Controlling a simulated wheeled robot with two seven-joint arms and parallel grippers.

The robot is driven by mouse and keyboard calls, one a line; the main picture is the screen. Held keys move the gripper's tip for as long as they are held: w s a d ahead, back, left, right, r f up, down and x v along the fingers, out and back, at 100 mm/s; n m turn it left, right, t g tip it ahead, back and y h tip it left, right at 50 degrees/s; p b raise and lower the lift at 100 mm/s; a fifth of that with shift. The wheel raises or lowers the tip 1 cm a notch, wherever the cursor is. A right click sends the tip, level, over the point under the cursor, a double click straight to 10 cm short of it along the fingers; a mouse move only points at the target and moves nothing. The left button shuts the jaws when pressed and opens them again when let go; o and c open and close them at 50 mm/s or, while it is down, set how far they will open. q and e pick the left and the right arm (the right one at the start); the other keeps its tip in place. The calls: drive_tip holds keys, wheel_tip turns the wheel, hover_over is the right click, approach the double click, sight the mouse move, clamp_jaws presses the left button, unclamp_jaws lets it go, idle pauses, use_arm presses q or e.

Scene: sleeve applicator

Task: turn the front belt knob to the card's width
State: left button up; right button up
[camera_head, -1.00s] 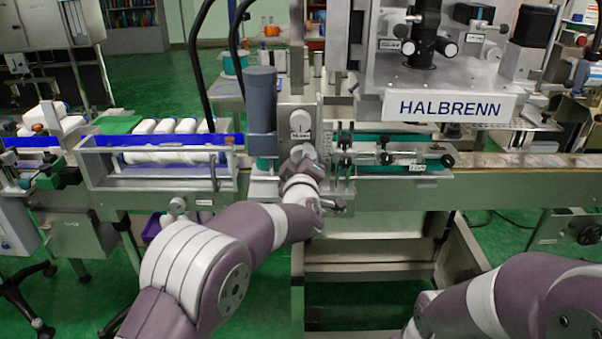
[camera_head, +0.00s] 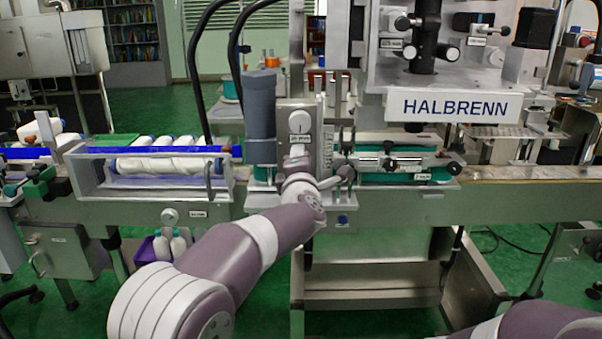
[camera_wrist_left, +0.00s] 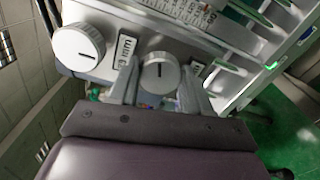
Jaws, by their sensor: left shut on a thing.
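A grey panel (camera_head: 297,104) with a round pale knob (camera_head: 299,122) stands at the middle of the machine in the head view. The left wrist view shows that knob (camera_wrist_left: 79,47) larger, at the left, and a second, smaller round knob (camera_wrist_left: 159,77) with a dark mark pointing roughly straight up and down. My left gripper (camera_wrist_left: 160,88) is shut on this smaller knob, one finger on each side. In the head view my left gripper (camera_head: 298,164) covers the smaller knob. Labels beside the knobs are too small to read surely. No card can be made out. My right gripper is out of view.
A grey upright cylinder (camera_head: 260,118) stands just left of the panel. A guide rail with clamps (camera_head: 400,162) lies to the right, under the HALBRENN sign (camera_head: 450,105). A framed conveyor section (camera_head: 165,185) with white bottles is on the left.

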use_arm(q)
drive_tip(key=shift+f+n+b, duration=0.1)
drive_tip(key=shift+n+b, duration=0.25)
drive_tip(key=shift+n, duration=0.25)
drive_tip(key=o, duration=1.1)
drive_tip(key=shift+a, duration=0.1)
drive_tip(key=shift+c, duration=0.2)
drive_tip(key=s, duration=1.2)
drive_tip(key=shift+s, duration=0.35)
